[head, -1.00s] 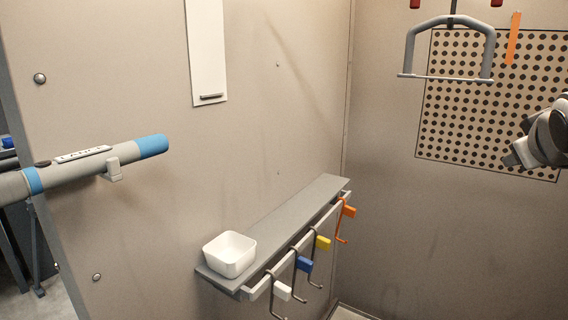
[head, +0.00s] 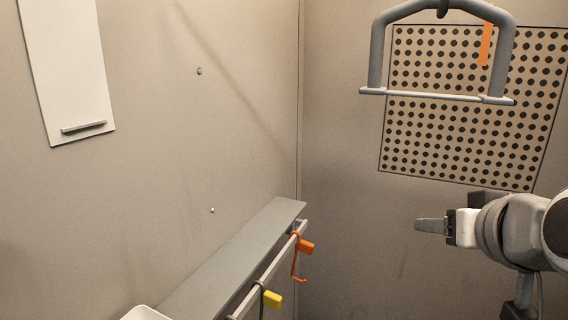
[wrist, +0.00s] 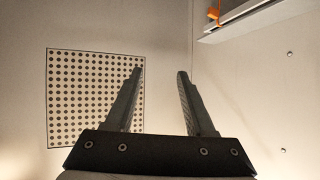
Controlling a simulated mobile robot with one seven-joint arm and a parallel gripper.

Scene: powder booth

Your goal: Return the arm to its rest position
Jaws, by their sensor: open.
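My gripper (wrist: 160,75) is open and empty in the wrist view, its two dark fingers spread apart with only bare wall between them. In the head view my gripper (head: 432,225) is at the right, pointing left, below the perforated panel and to the right of the shelf. It touches nothing that I can see. The head view shows its fingers side-on.
A grey shelf (head: 232,258) with a rail carries an orange-tagged hook (head: 305,247) and a yellow-tagged hook (head: 272,299). A white bowl (head: 146,314) is cut off below. A grey hanging frame (head: 440,95) is before the perforated panel (head: 460,150). A white panel (head: 75,70) is on the left wall.

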